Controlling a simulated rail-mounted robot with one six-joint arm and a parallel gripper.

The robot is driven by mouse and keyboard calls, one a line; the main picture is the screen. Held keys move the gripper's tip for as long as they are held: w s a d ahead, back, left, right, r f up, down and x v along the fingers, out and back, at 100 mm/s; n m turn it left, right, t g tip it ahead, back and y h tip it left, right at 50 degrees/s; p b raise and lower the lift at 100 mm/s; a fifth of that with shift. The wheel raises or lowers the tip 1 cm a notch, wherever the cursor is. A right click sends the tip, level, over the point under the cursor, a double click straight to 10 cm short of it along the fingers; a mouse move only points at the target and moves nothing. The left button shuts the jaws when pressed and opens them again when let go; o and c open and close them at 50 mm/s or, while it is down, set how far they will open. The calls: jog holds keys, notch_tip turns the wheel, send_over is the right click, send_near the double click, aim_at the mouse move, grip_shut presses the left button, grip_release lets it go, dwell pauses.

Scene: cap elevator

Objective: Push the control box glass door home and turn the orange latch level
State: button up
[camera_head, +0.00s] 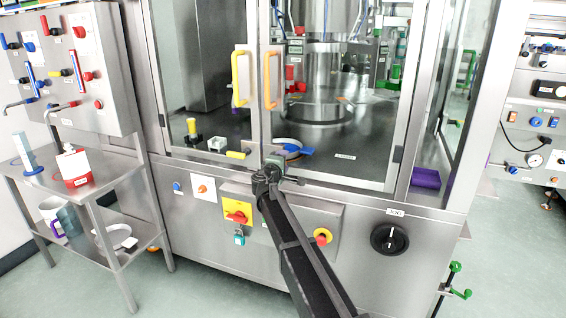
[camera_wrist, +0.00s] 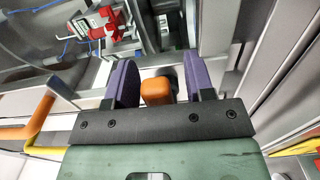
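The glass door (camera_head: 335,140) with an orange handle (camera_head: 270,80) is at the front of the steel cabinet in the head view. It stands beside a left glass door (camera_head: 205,110) with a yellow handle (camera_head: 239,79). I cannot tell whether a small gap is left at their edges. My gripper (camera_head: 277,172) is at the lower middle of the doors, near where they meet. In the wrist view, an orange block, which looks like the latch (camera_wrist: 155,91), sits between the two purple fingers (camera_wrist: 157,75). The fingers are apart, with a gap on the right side. The latch is hidden in the head view.
Below the doors are a red switch on a yellow plate (camera_head: 237,214), a red emergency button (camera_head: 322,237) and a black rotary knob (camera_head: 389,238). A steel side table (camera_head: 100,180) with small items stands at left. The floor in front is clear.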

jog(key=v, duration=1)
jog(key=shift+s+a, duration=0.15)
jog(key=shift+s, duration=0.25)
jog(key=s+d+f+m+g+y, duration=0.1)
jog(key=s+d+f+m+g, duration=0.5)
jog(key=s, duration=0.4)
jog(key=s+d+f+m+g, duration=0.3)
jog(key=s+d+f+g, duration=0.35)
jog(key=s, duration=0.45)
jog(key=s+d+f+m+g+y, duration=0.2)
jog(key=s+d+y, duration=0.1)
jog(key=s, duration=0.6)
jog(key=s+d+f+m+g+y, duration=0.2)
jog(key=s+f+y, duration=0.1)
jog(key=s, duration=0.7)
notch_tip(320, 180, up, 22)
jog(key=w+d+p, duration=0.1)
jog(key=p, duration=2.1)
jog(key=shift+w+r, duration=0.15)
jog(key=shift+w, duration=0.1)
